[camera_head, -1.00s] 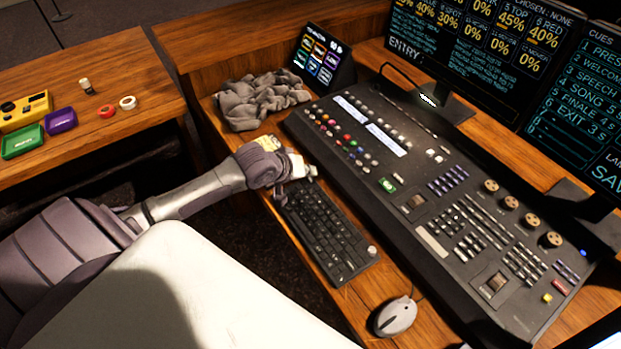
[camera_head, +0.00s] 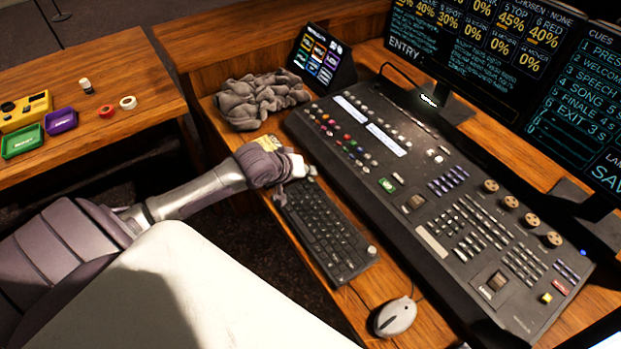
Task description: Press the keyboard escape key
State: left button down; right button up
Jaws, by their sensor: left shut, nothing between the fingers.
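The black keyboard (camera_head: 328,236) lies on the wooden desk in front of the mixing console, running from upper left to lower right. My left gripper (camera_head: 281,193) is at the keyboard's upper-left end, its shut fingertips pointing down at or just over the corner keys. Whether the fingertips touch a key cannot be told. The escape key cannot be made out; the gripper covers part of that end. My right gripper is not in view.
The large mixing console (camera_head: 430,210) stands right behind the keyboard. A grey mouse (camera_head: 395,316) lies to the lower right. A crumpled grey cloth (camera_head: 258,100) and a small touch panel (camera_head: 320,58) are behind the gripper. Monitors (camera_head: 485,50) stand at the back.

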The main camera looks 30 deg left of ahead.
aim_at(308, 181)
pick_arm(q)
jog(key=shift+f, duration=0.1)
jog(key=shift+f, duration=0.25)
jog(key=shift+f, duration=0.4)
dwell(0.6)
jog(key=shift+r+p, duration=0.8)
jog(key=shift+p, duration=0.5)
notch_tip(308, 181, up, 5)
jog(key=p, duration=0.6)
